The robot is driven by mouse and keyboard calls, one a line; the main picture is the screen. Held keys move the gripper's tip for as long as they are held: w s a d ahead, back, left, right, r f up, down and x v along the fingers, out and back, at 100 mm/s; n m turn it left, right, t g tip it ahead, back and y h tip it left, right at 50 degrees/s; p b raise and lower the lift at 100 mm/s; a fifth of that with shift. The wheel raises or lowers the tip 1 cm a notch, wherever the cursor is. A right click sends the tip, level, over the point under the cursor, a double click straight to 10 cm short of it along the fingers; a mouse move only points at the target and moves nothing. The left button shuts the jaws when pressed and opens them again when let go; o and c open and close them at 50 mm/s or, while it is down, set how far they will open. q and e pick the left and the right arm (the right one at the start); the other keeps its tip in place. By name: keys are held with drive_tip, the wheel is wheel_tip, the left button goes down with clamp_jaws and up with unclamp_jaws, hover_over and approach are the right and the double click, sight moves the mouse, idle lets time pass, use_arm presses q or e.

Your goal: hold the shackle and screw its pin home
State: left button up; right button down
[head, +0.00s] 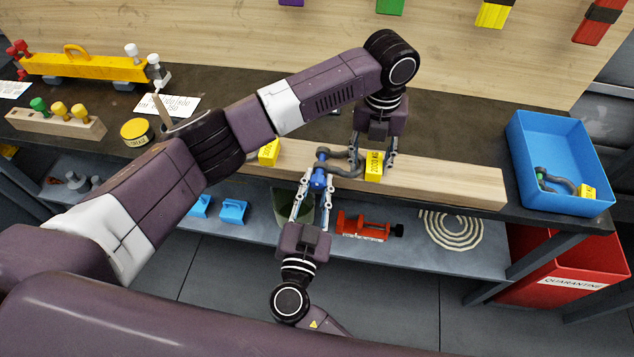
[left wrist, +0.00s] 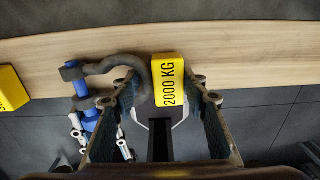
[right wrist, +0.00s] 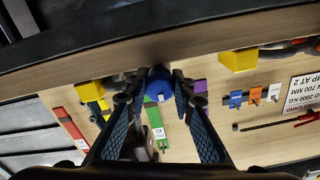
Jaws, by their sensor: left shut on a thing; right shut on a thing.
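The grey shackle (head: 343,160) lies over the wooden beam (head: 440,184), with a yellow 2000 KG tag (head: 374,165) at its bow end. My left gripper (head: 374,158) comes down from above and is shut on the shackle's bow by the tag. The left wrist view shows the bow (left wrist: 115,64) and tag (left wrist: 168,80) between its fingers. The blue pin (head: 319,176) sits at the shackle's open end. My right gripper (head: 315,190) reaches up from the front and is shut on the pin; its blue head (right wrist: 160,85) shows between the fingertips. The thread's depth is hidden.
Another yellow tag (head: 268,153) is left on the beam. A red quarantine bin (head: 570,270) stands below. A red clamp (head: 362,226) and rope coil (head: 450,230) lie on the lower shelf.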

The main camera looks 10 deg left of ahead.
use_arm(q)
drive_tip(key=shift+w+r, duration=0.15)
drive_tip(key=shift+w, duration=0.05)
use_arm(e)
drive_tip(key=shift+s+a+f, duration=0.1)
drive_tip(key=shift+s+a, duration=0.05)
drive_tip(key=shift+a, duration=0.1)
use_arm(q)
drive_tip(key=shift+c, duration=0.2)
use_arm(e)
drive_tip(key=c, duration=1.9)
unclamp_jaws()
drive_tip(key=shift+o, duration=1.4)
drive_tip(key=shift+d, duration=0.1)
use_arm(q)
drive_tip(key=shift+s, duration=0.15)
use_arm(e)
drive_tip(key=s, duration=1.1)
drive_tip(key=shift+s, duration=0.35)
use_arm(q)
drive_tip(key=o, duration=1.4)
